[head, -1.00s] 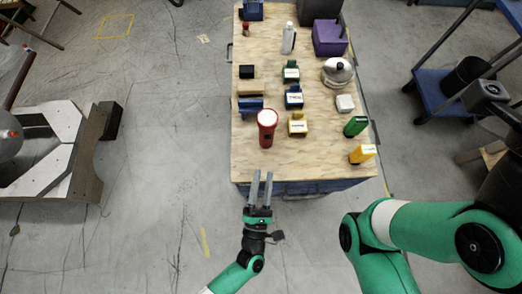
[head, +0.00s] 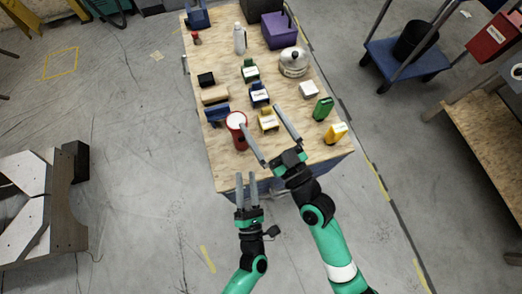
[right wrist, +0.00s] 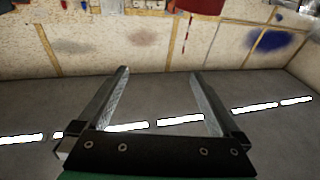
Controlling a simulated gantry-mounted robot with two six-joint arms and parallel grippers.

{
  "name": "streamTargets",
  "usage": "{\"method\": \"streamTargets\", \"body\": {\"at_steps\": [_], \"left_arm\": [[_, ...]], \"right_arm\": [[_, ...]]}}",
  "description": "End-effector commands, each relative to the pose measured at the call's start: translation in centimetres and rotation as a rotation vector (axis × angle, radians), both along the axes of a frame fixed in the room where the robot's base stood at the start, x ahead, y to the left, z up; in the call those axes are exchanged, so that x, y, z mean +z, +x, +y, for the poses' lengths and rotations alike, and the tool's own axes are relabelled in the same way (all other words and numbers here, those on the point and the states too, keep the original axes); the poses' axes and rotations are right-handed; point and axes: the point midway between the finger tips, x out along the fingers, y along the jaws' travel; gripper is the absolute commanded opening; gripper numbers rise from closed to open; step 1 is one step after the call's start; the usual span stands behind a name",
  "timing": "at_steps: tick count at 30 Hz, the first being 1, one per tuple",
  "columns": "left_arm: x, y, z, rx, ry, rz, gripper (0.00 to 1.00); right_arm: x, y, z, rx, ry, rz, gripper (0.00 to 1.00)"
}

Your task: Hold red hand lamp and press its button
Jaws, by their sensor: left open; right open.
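The red hand lamp (head: 240,141) stands near the front left of the plywood-topped table (head: 228,173) in the head view, its white round face up. Its button cannot be made out. My right gripper (head: 260,118) is wide open over the table's front part, empty; its left fingertip overlaps the lamp's right edge in the picture, and contact cannot be told. My left gripper (head: 246,177) is open and empty at the table's front edge, below the lamp in the picture. The right wrist view shows the open right gripper (right wrist: 160,73) and a red object (right wrist: 200,5) at its top edge.
Close to the lamp are a yellow item (head: 268,122) and a blue item (head: 217,114). A green item (head: 323,108) and an orange-yellow item (head: 337,132) stand at the right. A kettle (head: 293,63) and a purple box (head: 279,32) are farther back.

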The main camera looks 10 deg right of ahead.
Motion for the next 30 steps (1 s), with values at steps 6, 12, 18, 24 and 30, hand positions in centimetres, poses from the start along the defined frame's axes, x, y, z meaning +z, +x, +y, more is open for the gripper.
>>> {"method": "streamTargets", "body": {"at_steps": [6, 12, 18, 24, 30], "left_arm": [[0.0, 0.0, 0.0, 0.000, 0.000, 0.000, 0.50], [0.0, 0.0, 0.0, 0.000, 0.000, 0.000, 0.50], [0.0, 0.0, 0.0, 0.000, 0.000, 0.000, 0.50], [0.0, 0.0, 0.0, 0.000, 0.000, 0.000, 0.50], [0.0, 0.0, 0.0, 0.000, 0.000, 0.000, 0.50]], "right_arm": [[-7.7, -3.9, 1.2, 0.046, -0.034, 0.160, 1.00], [-8.6, -4.7, 1.7, 0.061, -0.041, 0.180, 1.00], [-8.5, -3.3, 2.3, 0.061, -0.039, 0.176, 1.00], [-8.4, 0.4, 3.9, 0.062, -0.039, 0.176, 1.00], [-8.4, 4.1, 5.5, 0.062, -0.039, 0.177, 1.00]]}}
